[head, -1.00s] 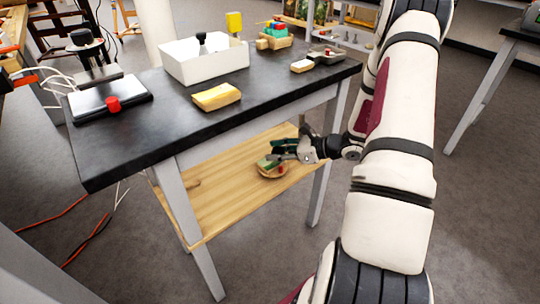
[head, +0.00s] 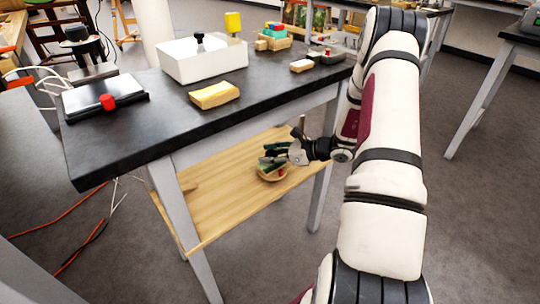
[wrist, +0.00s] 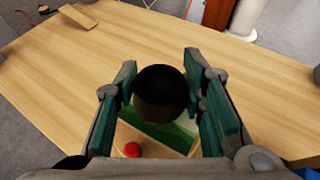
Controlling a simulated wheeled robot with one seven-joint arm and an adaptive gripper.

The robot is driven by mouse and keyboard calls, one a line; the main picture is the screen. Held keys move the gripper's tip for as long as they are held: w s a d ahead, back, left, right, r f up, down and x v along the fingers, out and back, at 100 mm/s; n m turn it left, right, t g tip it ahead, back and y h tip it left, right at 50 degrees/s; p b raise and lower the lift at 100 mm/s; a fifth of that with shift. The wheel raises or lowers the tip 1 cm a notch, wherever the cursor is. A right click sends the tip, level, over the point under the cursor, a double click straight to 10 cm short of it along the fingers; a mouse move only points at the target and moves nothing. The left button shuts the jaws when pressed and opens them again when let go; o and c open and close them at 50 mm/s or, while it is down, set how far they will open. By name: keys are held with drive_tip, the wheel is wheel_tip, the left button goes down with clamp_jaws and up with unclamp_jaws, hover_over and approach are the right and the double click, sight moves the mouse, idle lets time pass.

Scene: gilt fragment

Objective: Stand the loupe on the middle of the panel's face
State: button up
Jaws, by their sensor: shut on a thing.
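My gripper (head: 276,157) is over the lower wooden shelf, below the dark tabletop. In the wrist view my gripper (wrist: 162,98) has its green-padded fingers either side of a dark, rounded thing (wrist: 161,93), which I take to be the loupe. It is seen end-on, so its full shape is hidden. Below it is a round wooden dish (head: 266,176) with a green piece (wrist: 160,136) and a red ball (wrist: 132,150). I cannot tell for sure which thing is the panel; a flat yellowish block (head: 214,95) lies on the tabletop.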

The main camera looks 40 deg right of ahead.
drive_tip(key=o, duration=1.1)
drive_tip(key=shift+f, duration=0.1)
drive_tip(key=shift+o, duration=0.2)
drive_tip(key=shift+s+d+r, duration=0.2)
drive_tip(key=shift+s+r, duration=0.05)
drive_tip(key=shift+r, duration=0.05)
drive_tip(key=p+v, duration=0.3)
drive_tip(key=v, duration=0.8)
drive_tip(key=shift+s, duration=0.15)
